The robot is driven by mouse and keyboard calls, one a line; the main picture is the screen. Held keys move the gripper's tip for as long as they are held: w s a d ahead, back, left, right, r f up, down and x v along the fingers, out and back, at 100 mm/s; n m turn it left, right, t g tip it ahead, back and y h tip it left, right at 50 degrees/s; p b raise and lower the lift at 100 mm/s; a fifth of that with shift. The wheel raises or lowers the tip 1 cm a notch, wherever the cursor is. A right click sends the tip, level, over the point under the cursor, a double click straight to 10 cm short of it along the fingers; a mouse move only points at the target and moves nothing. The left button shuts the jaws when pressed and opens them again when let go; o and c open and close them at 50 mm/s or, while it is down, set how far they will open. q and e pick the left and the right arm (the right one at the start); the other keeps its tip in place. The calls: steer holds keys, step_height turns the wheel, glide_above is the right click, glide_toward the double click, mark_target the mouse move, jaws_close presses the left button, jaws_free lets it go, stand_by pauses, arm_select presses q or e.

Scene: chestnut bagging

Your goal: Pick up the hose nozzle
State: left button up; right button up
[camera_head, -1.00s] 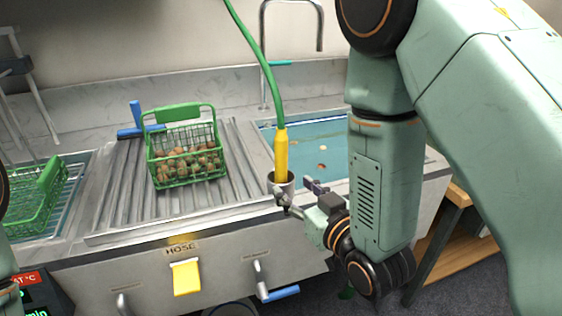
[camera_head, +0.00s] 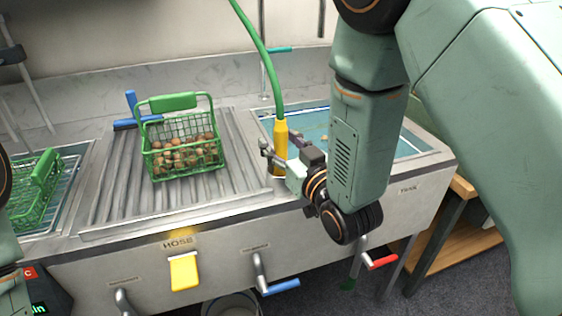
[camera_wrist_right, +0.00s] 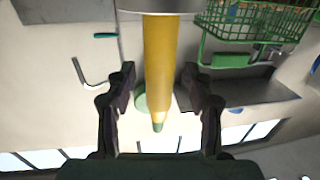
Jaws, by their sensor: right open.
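The yellow hose nozzle (camera_head: 281,158) stands upright in a metal cup (camera_head: 272,180) at the sink's front edge, with a green hose (camera_head: 265,60) rising from its top. My right gripper (camera_head: 282,147) is open, with a finger on either side of the nozzle. In the right wrist view the nozzle (camera_wrist_right: 159,60) lies between the two spread fingers (camera_wrist_right: 159,75), with visible gaps at both sides. Part of the nozzle is hidden behind the gripper in the head view. My left gripper is not in view.
A green wire basket of chestnuts (camera_head: 147,158) stands on the ribbed drainboard (camera_head: 110,190). Another green basket (camera_head: 40,190) is at the far left. The water-filled sink (camera_head: 405,147) lies behind my right arm. A yellow pad (camera_head: 184,272) marked HOSE is on the front panel.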

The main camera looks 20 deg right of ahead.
steer(key=shift+a+r, duration=0.1)
steer(key=shift+a, duration=0.1)
steer(key=shift+w+d, duration=0.15)
steer(key=shift+w, duration=0.05)
steer(key=shift+w+d+f, duration=0.15)
steer(key=shift+d+f, duration=0.05)
steer(key=shift+f, duration=0.05)
steer(key=shift+c, duration=1.4)
steer(key=shift+s+a+r, duration=0.2)
steer(key=shift+s+a, duration=0.05)
steer(key=shift+a, duration=0.05)
steer(key=c, duration=0.4)
steer(key=shift+w+d+f, duration=0.1)
steer(key=shift+d, duration=0.05)
jaws_close()
